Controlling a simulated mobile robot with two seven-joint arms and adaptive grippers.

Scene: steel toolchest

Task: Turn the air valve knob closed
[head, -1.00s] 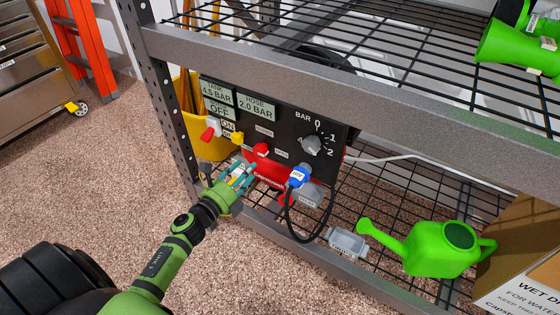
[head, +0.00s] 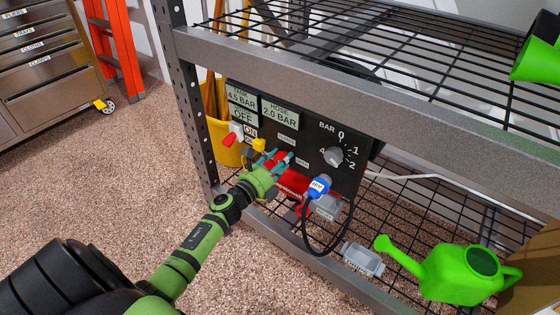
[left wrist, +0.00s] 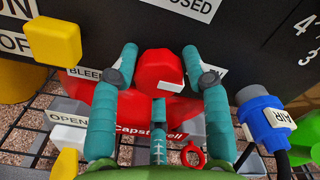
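A red knob (left wrist: 160,72) with a white mark at its lower right sits on the black panel (head: 310,140), below a label ending in "OSED" in the left wrist view. My left gripper (left wrist: 160,55) is open, with one teal finger on each side of this knob. Gaps show between the knob and both fingertips. My right gripper is not in view.
A yellow knob (left wrist: 53,41) lies left of the fingers. A blue "AIR" hose plug (left wrist: 265,120) is close on the right. The panel also has a grey BAR dial (head: 334,156) and a red-handled switch (head: 231,137). A green watering can (head: 465,275) stands on the wire shelf.

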